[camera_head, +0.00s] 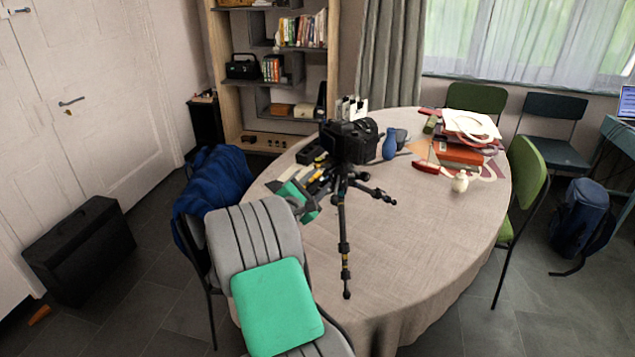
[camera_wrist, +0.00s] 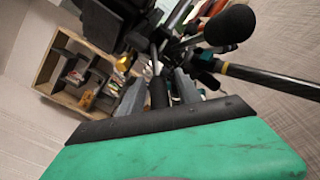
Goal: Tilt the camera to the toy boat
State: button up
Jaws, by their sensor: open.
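A black camera (camera_head: 348,141) sits on a black tripod (camera_head: 343,225) on the round table (camera_head: 420,240). Its lens points right in the head view. My gripper (camera_head: 314,187) is at the tripod's left side, below the camera. In the wrist view my gripper (camera_wrist: 158,92) is open, with its grey fingers on both sides of a dark handle-like bar (camera_wrist: 158,75). I cannot tell whether they touch it. The camera body (camera_wrist: 105,22) is at top left there. A small red object (camera_head: 427,167) lies right of the camera; I cannot tell whether it is the toy boat.
A blue vase (camera_head: 389,146), a white pot-like object (camera_head: 460,182) and a pile of books (camera_head: 462,150) stand on the table. A tripod leg (camera_wrist: 268,78) crosses the wrist view at right. The table's front right is clear. Green chairs (camera_head: 527,180) stand at right.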

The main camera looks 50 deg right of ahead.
jog(key=shift+c, duration=0.2)
grip_shut()
dwell(1.1)
